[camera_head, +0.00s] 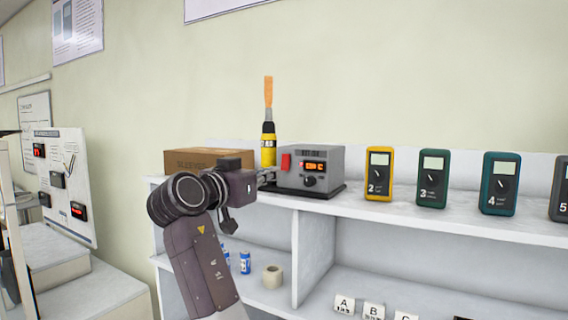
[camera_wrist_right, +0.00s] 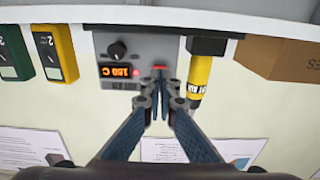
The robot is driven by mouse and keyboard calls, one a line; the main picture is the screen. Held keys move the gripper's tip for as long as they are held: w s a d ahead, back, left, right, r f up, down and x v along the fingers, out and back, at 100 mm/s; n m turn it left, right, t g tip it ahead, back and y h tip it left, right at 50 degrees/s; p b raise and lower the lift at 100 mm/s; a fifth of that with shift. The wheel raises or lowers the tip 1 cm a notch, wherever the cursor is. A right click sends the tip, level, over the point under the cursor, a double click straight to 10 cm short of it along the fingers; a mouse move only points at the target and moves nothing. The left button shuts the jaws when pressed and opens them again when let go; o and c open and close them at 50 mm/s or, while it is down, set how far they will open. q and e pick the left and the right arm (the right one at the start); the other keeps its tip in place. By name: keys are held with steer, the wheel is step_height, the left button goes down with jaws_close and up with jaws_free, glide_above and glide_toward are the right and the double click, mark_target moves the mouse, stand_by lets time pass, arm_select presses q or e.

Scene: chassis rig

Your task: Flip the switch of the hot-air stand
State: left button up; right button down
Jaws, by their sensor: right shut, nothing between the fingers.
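The hot-air stand (camera_head: 335,166) is a grey box on a dark base on the white shelf top. Its front has a red switch (camera_head: 286,162) at the left, a lit orange display (camera_head: 315,166) and a black knob (camera_head: 309,181). A yellow hot-air tool (camera_head: 268,152) stands upright beside it, with an orange plume above. My right gripper (camera_head: 268,178) is in front of the stand's left side. In the upside-down wrist view its fingertips (camera_wrist_right: 161,82) are together and empty at the red switch (camera_wrist_right: 160,67), partly covering it. I cannot tell whether they touch it. My left gripper is not in view.
A brown carton (camera_head: 205,160) stands behind my right arm. Several meters, starting with a yellow one (camera_head: 378,174), line the shelf top to the right. A tape roll (camera_head: 273,277) and blue cans (camera_head: 245,262) are on the lower shelf. A display board (camera_head: 66,185) is at left.

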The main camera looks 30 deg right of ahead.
steer(key=shift+p+x, duration=0.55)
steer(key=shift+x, duration=1.45)
stand_by(0.4)
steer(key=shift+s+a+f+b, duration=0.1)
steer(key=shift+s+a+b, duration=0.2)
steer(key=shift+a, duration=0.15)
steer(key=b, duration=0.2)
glide_toward(284, 169)
steer(key=shift+s+a, duration=0.15)
steer(key=shift+a, duration=0.05)
steer(key=shift+d, duration=0.1)
steer(key=shift+f, duration=0.1)
